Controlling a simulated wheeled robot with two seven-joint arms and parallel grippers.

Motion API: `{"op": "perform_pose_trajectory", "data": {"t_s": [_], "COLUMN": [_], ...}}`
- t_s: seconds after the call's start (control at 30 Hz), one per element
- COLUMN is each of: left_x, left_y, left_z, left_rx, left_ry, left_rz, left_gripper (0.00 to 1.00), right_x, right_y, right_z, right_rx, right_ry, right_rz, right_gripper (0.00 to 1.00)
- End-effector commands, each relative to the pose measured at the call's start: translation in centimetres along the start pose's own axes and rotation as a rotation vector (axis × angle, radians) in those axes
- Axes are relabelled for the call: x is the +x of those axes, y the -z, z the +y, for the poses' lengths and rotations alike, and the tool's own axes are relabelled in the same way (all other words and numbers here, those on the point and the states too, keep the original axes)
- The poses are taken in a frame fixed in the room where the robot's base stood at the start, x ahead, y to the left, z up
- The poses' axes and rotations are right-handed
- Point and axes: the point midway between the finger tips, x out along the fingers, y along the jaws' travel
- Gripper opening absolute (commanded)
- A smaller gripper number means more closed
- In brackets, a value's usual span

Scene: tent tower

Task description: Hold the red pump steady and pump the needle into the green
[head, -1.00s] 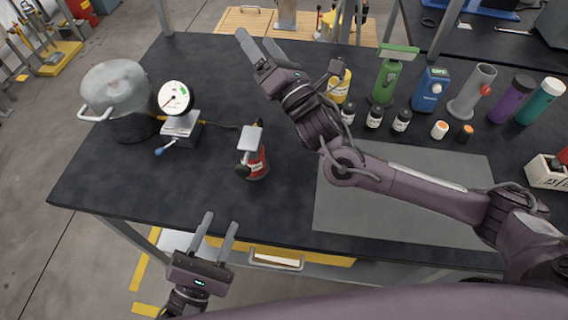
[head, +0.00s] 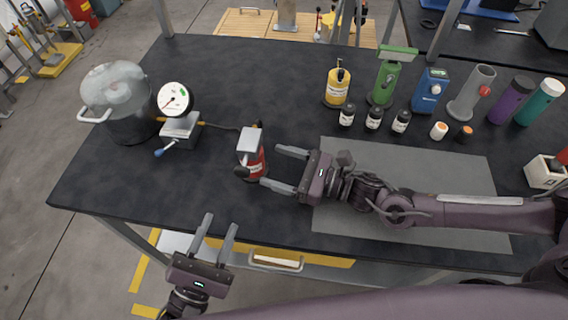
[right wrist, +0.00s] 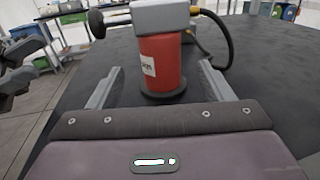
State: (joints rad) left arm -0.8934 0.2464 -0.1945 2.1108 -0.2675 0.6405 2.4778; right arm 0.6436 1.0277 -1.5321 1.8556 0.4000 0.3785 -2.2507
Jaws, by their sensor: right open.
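The red pump (head: 255,160) stands upright on the black table, with a grey block top and a dark knob low on its left. It also shows in the right wrist view (right wrist: 162,65), ahead of and between the fingers. A hose runs from it to the gauge (head: 174,98), which has a white face, a green zone at the upper right and a red needle pointing lower left. My right gripper (head: 270,166) is open, its fingertips just right of the pump. My left gripper (head: 221,226) is open and empty off the table's front edge, below the pump.
A grey pot (head: 118,98) stands left of the gauge. A yellow can (head: 337,88), a green bottle (head: 384,82), a blue container (head: 430,92) and several small bottles stand at the back right. A grey mat (head: 440,232) lies under my right arm. The table's front left is clear.

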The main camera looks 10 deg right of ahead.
Motion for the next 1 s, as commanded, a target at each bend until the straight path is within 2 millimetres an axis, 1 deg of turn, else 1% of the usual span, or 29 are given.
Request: {"op": "perform_pose_trajectory", "data": {"t_s": [0.2, 0.4, 0.57, 0.83, 0.87, 1.0], "left_x": [0.0, 0.0, 0.0, 0.0, 0.0, 0.0], "left_y": [0.0, 0.0, 0.0, 0.0, 0.0, 0.0], "left_z": [0.0, 0.0, 0.0, 0.0, 0.0, 0.0], "left_rx": [0.0, 0.0, 0.0, 0.0, 0.0, 0.0], "left_ry": [0.0, 0.0, 0.0, 0.0, 0.0, 0.0], "left_rz": [0.0, 0.0, 0.0, 0.0, 0.0, 0.0], "left_gripper": [0.36, 0.36, 0.36, 0.36, 0.36, 0.36], "right_x": [3.4, 6.1, 7.0, 7.1, 7.1, 7.1], "right_y": [-0.2, -0.1, -0.1, -0.1, -0.1, -0.1], "right_z": [0.0, 0.0, 0.0, -0.1, -0.1, -0.1], "right_rx": [-0.001, 0.001, 0.002, 0.002, 0.002, 0.002], "right_ry": [-0.002, -0.001, 0.0, 0.001, 0.001, 0.001], "right_rz": [-0.005, -0.003, -0.001, -0.001, -0.001, -0.001], "right_gripper": [0.74, 0.74, 0.74, 0.74, 0.71, 0.53]}}
